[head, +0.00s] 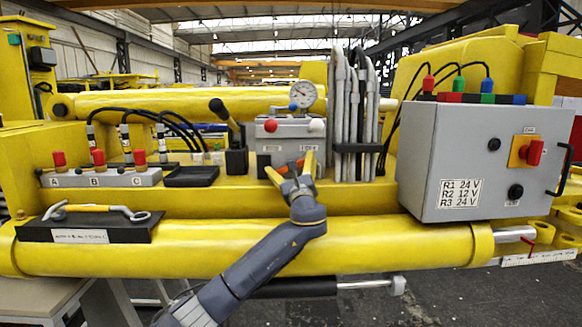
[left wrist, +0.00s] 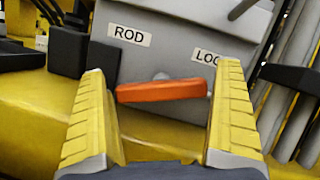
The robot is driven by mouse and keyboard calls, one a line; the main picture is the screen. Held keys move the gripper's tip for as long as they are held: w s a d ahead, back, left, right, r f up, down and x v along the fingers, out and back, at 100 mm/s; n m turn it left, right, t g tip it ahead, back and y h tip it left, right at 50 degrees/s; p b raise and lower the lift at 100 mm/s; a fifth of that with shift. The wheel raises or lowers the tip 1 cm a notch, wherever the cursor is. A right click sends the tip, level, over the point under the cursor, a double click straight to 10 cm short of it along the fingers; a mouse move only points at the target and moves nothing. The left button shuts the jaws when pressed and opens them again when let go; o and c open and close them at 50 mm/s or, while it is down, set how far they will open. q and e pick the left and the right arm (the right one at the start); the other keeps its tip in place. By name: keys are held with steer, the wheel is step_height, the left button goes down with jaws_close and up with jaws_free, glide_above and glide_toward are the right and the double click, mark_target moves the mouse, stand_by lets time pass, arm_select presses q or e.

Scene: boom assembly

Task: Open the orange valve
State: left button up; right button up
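The orange valve (left wrist: 160,90) is a flat orange lever on the front of a grey box (head: 283,133), below the labels ROD and LOC-, the second partly cut off by my finger. It lies nearly level in the left wrist view. My left gripper (head: 293,167) is open, with its yellow fingers in front of the box. In the left wrist view the fingers (left wrist: 160,120) stand on either side of the lever, apart, with nothing held. Contact with the lever cannot be told. In the head view the fingers mostly hide the lever. My right gripper is not in view.
A black lever (head: 225,115) stands left of the box, and grey hoses (head: 353,110) hang to its right. A gauge (head: 303,93) sits on top. A grey control cabinet (head: 470,160) juts out at right.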

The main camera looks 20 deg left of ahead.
arm_select(q)
steer(key=shift+f, duration=0.1)
steer(key=shift+s+d+f, duration=0.1)
steer(key=shift+s+d, duration=0.05)
steer(key=shift+s, duration=0.05)
steer(key=s+d, duration=0.6)
steer(key=s, duration=0.6)
steer(key=shift+s+d+f, duration=0.3)
steer(key=shift+d+f, duration=0.05)
steer(key=shift+f, duration=0.05)
